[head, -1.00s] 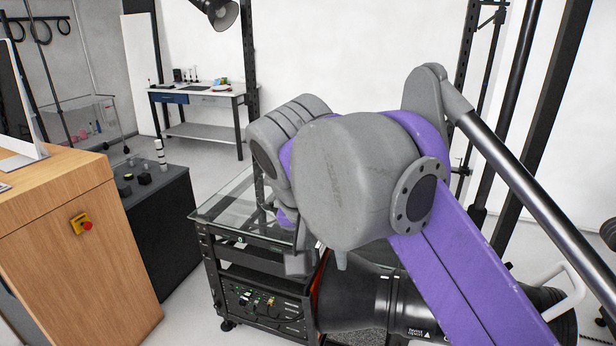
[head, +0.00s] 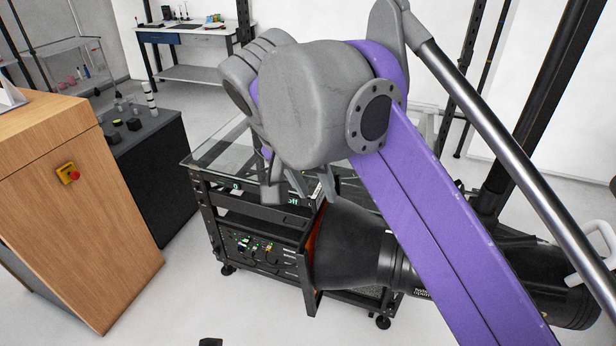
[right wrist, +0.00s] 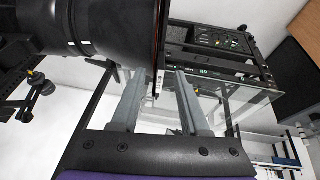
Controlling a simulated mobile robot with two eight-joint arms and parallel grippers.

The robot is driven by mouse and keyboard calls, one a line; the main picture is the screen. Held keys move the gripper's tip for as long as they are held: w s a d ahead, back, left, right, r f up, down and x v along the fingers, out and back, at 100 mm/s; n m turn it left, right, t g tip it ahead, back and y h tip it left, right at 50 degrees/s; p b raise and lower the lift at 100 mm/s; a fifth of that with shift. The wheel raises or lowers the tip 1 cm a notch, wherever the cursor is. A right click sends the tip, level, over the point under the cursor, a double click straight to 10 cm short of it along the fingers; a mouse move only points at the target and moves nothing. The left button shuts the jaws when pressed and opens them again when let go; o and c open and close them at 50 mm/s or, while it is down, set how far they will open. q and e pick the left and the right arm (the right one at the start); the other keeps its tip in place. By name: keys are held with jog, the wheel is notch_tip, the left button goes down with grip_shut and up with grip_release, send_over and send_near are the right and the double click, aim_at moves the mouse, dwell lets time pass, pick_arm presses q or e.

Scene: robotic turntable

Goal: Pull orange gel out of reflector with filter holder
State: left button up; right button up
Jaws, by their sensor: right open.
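The black reflector (head: 352,245) lies on its side, its wide mouth facing left beside the cart. A thin orange strip of the gel (head: 313,245) shows at that mouth. The dark filter holder (head: 308,275) stands edge-on there. In the right wrist view the reflector (right wrist: 95,25) is at upper left, and the holder's narrow dark edge (right wrist: 162,50) with a white label points down between my fingers. My right gripper (head: 303,190) is open above the mouth; its two grey fingers (right wrist: 158,85) stand either side of that edge. I cannot tell whether they touch it. My left gripper is not seen.
A black cart (head: 262,245) with a glass top (head: 215,150) stands left of the reflector. A wooden desk (head: 75,220) with a red button and a dark cabinet (head: 150,170) stand further left. Black stands rise at right.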

jog(key=shift+w+d+f, duration=0.2)
jog(key=shift+w+f, duration=0.05)
jog(key=shift+f, duration=0.35)
grip_shut()
grip_release()
jog(key=shift+r, duration=0.1)
